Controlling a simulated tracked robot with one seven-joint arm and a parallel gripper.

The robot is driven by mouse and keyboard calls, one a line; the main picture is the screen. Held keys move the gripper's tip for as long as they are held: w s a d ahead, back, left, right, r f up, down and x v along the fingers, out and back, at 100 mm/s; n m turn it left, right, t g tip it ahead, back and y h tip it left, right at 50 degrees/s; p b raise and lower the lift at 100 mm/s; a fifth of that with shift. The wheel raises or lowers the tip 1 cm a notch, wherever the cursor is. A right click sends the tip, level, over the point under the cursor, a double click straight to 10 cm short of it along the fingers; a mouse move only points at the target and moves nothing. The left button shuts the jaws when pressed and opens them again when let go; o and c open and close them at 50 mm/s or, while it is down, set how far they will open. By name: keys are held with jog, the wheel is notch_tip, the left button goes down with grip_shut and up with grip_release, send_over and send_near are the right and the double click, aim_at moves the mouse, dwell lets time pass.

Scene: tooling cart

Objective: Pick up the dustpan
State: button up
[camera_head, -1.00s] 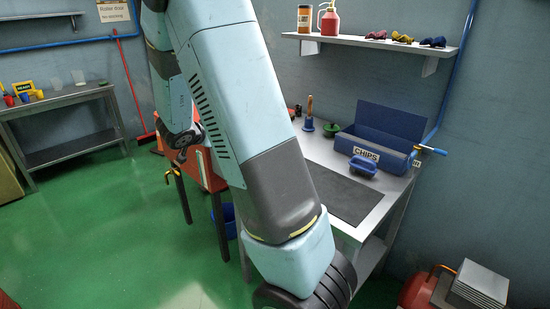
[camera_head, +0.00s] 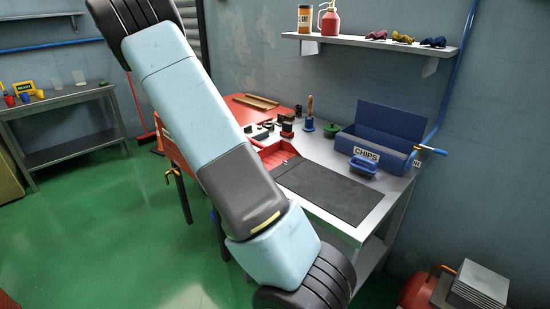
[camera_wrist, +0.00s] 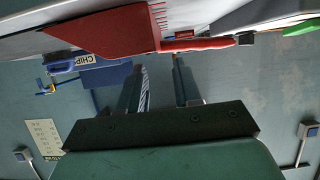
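The red dustpan (camera_head: 278,154) lies on the grey bench beside the dark mat, partly hidden by my arm in the head view. In the wrist view, the dustpan (camera_wrist: 105,32) shows at the top, with its long handle running right just past the fingertips. My gripper (camera_wrist: 158,65) is open, its two dark fingers apart with nothing between them. The fingertips appear close to the handle; I cannot tell if they touch it. The gripper itself does not show in the head view.
A blue CHIPS bin (camera_head: 385,133) stands at the back right of the bench, with a small blue item (camera_head: 363,166) in front. A blue brush (camera_head: 309,123) and green dish (camera_head: 331,130) stand behind the dustpan. The dark mat (camera_head: 330,190) is bare.

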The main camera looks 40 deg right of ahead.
aim_at(263, 151)
jog(key=shift+x, duration=3)
jog(key=shift+a+f, duration=0.1)
jog(key=shift+f, duration=0.05)
jog(key=shift+c, duration=0.4)
grip_shut()
